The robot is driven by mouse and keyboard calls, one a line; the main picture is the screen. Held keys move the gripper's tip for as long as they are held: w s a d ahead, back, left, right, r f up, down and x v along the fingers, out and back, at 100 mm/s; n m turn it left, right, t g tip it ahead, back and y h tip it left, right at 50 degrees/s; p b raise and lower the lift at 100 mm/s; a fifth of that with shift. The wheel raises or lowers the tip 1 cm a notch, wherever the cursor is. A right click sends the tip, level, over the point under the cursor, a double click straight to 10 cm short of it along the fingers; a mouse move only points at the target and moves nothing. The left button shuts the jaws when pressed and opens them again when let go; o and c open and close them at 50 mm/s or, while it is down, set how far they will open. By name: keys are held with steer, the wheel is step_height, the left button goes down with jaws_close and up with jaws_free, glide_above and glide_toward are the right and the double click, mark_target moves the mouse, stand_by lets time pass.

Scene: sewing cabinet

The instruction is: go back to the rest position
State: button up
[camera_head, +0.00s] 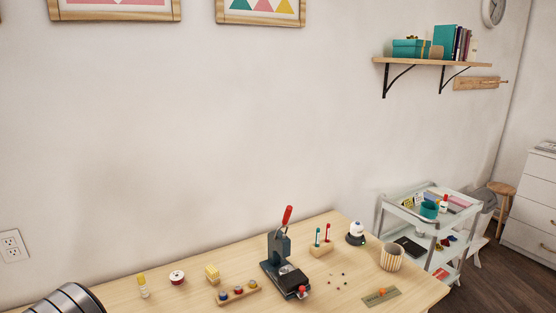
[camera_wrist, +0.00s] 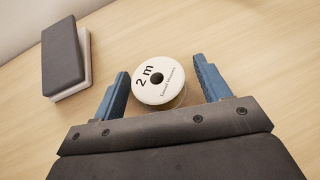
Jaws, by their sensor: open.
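My gripper (camera_wrist: 161,67) is open in the wrist view, with blue fingers set wide apart. A white spool (camera_wrist: 172,72) marked "2 m" lies between and just beyond the fingertips, with a dark hole in its middle. I see gaps between the spool and both fingers, and it is not gripped. I cannot tell how high the gripper is above the table. My gripper does not show in the head view. A grey ribbed part of my own arm (camera_head: 66,300) seems to show at its bottom left corner.
A dark grey block (camera_wrist: 63,55) on a white one lies left of the spool. On the table (camera_head: 125,290) stand a press with a red handle (camera_head: 280,262), a red-and-white spool (camera_head: 177,277), a pen stand (camera_head: 321,249) and a striped cup (camera_head: 391,258). A trolley (camera_head: 405,212) stands right.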

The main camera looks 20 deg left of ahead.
steer(key=v, duration=1.1)
steer(key=shift+a+r, duration=0.1)
steer(key=shift+r, duration=0.15)
steer(key=shift+s+d, duration=0.15)
steer(key=shift+d, duration=0.05)
steer(key=x, duration=1.2)
step_height(320, 180, up, 5)
steer(key=shift+s+f, duration=0.1)
steer(key=w+d+r, duration=0.7)
steer(key=d, duration=0.3)
steer(key=d+m+t+h, duration=0.1)
steer(key=d+m+h, duration=0.85)
steer(key=d, duration=1.65)
steer(key=shift+n+t+h, duration=0.25)
steer(key=shift+t+h, duration=0.05)
steer(key=shift+h, duration=0.05)
steer(key=s+a+f, duration=0.1)
steer(key=a+f, duration=0.1)
steer(key=s+a+f, duration=0.1)
steer(key=a+f, duration=0.1)
steer(key=a, duration=0.1)
steer(key=s+a+f, duration=0.1)
steer(key=a, duration=0.1)
steer(key=shift+a+f, duration=0.25)
steer(key=shift+f, duration=0.15)
steer(key=shift+s+a+f, duration=0.2)
steer(key=shift+a+f, duration=0.15)
steer(key=shift+a, duration=0.2)
